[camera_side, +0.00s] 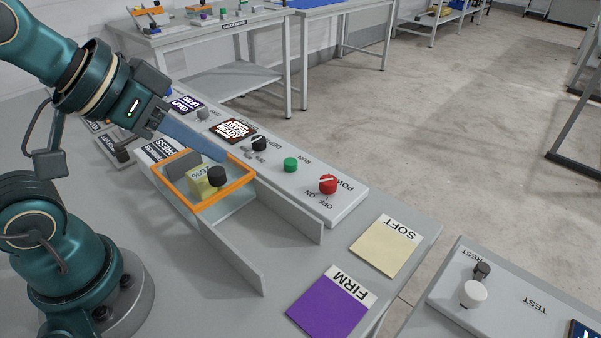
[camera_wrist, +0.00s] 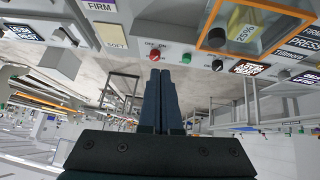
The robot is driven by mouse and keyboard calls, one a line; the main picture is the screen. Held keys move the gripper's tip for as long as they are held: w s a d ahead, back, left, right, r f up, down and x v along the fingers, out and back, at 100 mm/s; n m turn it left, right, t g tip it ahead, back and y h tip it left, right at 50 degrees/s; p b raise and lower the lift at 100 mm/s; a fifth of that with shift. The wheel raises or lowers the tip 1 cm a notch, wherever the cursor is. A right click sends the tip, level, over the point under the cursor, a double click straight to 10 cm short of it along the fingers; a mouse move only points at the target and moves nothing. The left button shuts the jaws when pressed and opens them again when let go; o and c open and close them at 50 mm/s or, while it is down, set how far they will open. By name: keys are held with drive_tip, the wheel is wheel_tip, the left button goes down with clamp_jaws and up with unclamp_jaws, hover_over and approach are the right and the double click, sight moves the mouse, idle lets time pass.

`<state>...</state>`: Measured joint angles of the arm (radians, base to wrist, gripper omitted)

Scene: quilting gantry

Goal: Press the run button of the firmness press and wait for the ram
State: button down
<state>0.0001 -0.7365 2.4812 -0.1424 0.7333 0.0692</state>
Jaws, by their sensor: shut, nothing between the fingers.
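The firmness press has an orange frame (camera_side: 245,180) around a clear window, with a yellow block (camera_side: 200,190) marked 25% and a black cylinder (camera_side: 216,175) visible there. The green run button (camera_side: 290,164) is on the grey panel beside the press, between the black depth dial (camera_side: 258,143) and the red power knob (camera_side: 328,183). The run button also shows in the wrist view (camera_wrist: 186,58). My gripper (camera_side: 224,157) is shut and empty, its long blue fingers above the far side of the orange frame, apart from the button. The fingers also show in the wrist view (camera_wrist: 160,72).
A dark display (camera_side: 233,130) with white and orange text is on the panel. A cream SOFT pad (camera_side: 385,246) and a purple FIRM pad (camera_side: 329,302) lie at the right. Another grey panel (camera_side: 520,300) with a white knob stands at lower right.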

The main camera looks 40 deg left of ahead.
drive_tip(key=w+d+r+n+t+h, duration=0.25)
drive_tip(key=w+r, duration=0.35)
drive_tip(key=w, duration=0.3)
drive_tip(key=n+g+y, duration=0.1)
drive_tip(key=n+y, duration=0.5)
drive_tip(key=n, duration=0.3)
hover_over(288, 165)
wheel_tip(288, 165, down, 10)
drive_tip(key=shift+f, duration=0.25)
drive_tip(key=shift+f, duration=0.2)
drive_tip(key=shift+f, duration=4.2)
drive_tip(key=shift+f, duration=0.15)
